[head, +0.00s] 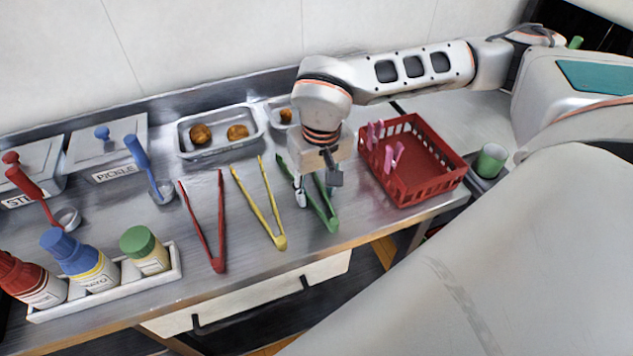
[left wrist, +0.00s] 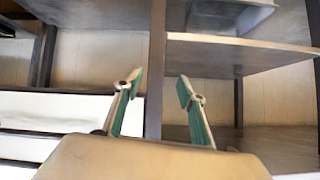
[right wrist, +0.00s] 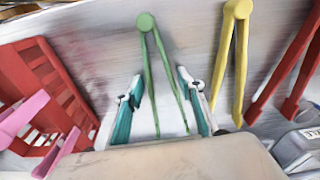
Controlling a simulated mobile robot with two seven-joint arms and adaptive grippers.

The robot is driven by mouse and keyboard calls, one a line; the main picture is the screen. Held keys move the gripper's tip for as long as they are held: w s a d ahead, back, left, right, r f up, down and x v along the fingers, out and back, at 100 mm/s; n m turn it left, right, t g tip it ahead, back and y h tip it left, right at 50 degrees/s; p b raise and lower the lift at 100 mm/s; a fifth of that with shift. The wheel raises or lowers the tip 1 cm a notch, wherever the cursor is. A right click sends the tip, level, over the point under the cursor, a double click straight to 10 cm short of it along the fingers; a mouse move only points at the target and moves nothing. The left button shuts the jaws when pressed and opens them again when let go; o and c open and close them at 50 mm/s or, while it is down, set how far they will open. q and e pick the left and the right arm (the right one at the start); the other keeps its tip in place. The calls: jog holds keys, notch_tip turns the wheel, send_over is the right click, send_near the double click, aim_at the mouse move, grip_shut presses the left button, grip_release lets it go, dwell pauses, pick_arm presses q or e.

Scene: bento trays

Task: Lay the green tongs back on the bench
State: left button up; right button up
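The green tongs (head: 326,212) lie on the metal bench (head: 150,220), right of the yellow tongs, with their joined end toward the front edge. My right gripper (head: 318,190) points down over their legs. In the right wrist view its fingers (right wrist: 160,84) are apart, one on either side of the green tongs (right wrist: 148,45), with gaps visible between pads and legs.
Yellow tongs (head: 265,215) and red tongs (head: 212,240) lie to the left. A red basket (head: 428,190) with pink tongs or clips (head: 392,157) stands close on the right. A tray (head: 220,150) with brown balls is behind. A bottle rack (head: 125,288) is front left.

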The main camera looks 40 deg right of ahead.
jog(key=o, duration=0.5)
jog(key=shift+o, duration=0.2)
jog(key=shift+r, duration=0.1)
notch_tip(320, 180, up, 12)
jog(key=s, duration=0.1)
